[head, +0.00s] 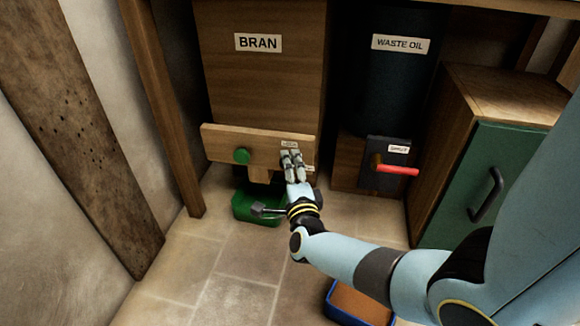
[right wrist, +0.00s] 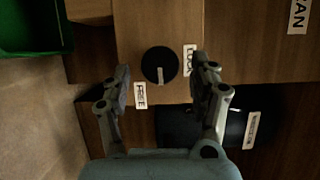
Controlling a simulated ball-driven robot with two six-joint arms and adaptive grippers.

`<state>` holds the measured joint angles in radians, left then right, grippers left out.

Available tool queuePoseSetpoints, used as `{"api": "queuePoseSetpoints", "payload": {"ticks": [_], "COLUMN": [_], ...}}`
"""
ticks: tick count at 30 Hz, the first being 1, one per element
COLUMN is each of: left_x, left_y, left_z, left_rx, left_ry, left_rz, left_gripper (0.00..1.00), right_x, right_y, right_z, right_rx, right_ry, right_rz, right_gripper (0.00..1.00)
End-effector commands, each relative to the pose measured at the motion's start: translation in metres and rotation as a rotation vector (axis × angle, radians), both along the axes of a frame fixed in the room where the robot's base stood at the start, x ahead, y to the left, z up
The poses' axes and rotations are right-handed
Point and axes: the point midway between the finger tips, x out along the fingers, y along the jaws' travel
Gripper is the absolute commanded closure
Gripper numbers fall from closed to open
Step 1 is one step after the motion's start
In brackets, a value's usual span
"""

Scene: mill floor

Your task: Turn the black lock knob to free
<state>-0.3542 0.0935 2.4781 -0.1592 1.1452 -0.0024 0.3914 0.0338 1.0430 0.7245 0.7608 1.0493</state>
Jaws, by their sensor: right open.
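The black lock knob (right wrist: 160,64) is a round disc with a white pointer line toward the bottom of the right wrist view. It sits on a wooden board (head: 215,138). A LOCK label (right wrist: 190,60) is to its right and a FREE label (right wrist: 140,95) is below left. My right gripper (right wrist: 161,78) is open, with one finger on each side of the knob and gaps between. In the head view my right gripper (head: 291,160) is in front of the board and hides the knob. My left gripper is not in view.
A green round knob (head: 242,155) is on the same board, left of my gripper. A green tub (head: 240,207) is on the floor below. To the right are a red handle (head: 398,170), the dark WASTE OIL container (head: 390,90) and a green cabinet door (head: 475,185).

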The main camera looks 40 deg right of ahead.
Motion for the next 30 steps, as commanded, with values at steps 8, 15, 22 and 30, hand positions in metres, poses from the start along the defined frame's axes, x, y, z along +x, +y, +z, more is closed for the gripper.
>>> {"api": "queuePoseSetpoints", "payload": {"ticks": [8, 15, 22, 30], "left_x": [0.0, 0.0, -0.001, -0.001], "left_y": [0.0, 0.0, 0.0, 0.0], "left_z": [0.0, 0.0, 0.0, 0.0], "left_rx": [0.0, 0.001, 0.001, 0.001], "left_ry": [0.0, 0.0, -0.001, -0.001], "left_rz": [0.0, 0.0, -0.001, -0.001], "left_gripper": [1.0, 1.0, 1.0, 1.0], "right_x": [-0.057, -0.089, -0.096, -0.095], "right_y": [0.029, 0.045, 0.048, 0.048], "right_z": [-0.002, -0.002, -0.001, -0.002], "right_rx": [0.003, 0.002, 0.0, 0.001], "right_ry": [0.004, 0.004, 0.002, 0.003], "right_rz": [-0.001, -0.001, -0.001, -0.001], "right_gripper": [0.38, 0.38, 0.38, 0.38]}}
